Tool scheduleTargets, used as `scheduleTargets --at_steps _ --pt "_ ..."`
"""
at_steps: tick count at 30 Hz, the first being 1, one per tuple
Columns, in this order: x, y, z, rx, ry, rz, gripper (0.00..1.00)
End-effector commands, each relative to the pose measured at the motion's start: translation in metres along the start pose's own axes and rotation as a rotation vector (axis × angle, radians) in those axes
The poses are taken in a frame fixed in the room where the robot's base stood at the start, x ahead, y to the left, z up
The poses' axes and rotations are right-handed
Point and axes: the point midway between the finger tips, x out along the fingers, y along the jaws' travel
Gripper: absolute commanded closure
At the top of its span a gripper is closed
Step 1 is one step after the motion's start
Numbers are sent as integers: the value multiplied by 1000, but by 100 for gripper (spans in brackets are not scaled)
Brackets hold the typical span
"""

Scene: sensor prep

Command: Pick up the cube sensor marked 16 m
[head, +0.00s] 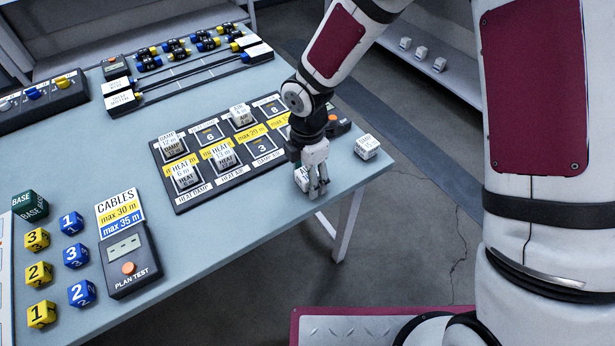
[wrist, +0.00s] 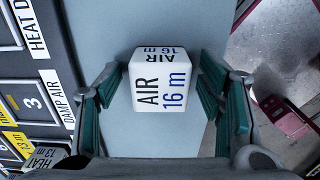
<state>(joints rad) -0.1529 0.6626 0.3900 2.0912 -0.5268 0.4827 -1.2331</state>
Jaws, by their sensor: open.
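The white cube sensor marked AIR 16 m (wrist: 160,85) sits on the table between my open fingers in the wrist view. A gap shows between the cube and the finger pads on both sides. In the head view the cube (head: 302,181) is mostly hidden behind my gripper (head: 318,188). My gripper (wrist: 160,105) points down at the cube, near the table's right edge.
Another white cube (head: 366,146) stands on the table to the right, near the edge. The black sensor board (head: 187,201) with labelled slots and several white cubes lies to the left. The table edge (head: 345,190) is close by, with open floor beyond.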

Motion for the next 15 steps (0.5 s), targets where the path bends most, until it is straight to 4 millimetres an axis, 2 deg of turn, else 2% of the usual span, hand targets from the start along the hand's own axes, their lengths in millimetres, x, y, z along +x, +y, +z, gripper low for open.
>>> scheduleTargets --at_steps 4,5,11,15 --pt "-1 0 0 0 0 1 38" --pt "-1 0 0 0 0 1 43" --pt "-1 0 0 0 0 1 88" --pt "-1 0 0 0 0 1 90"
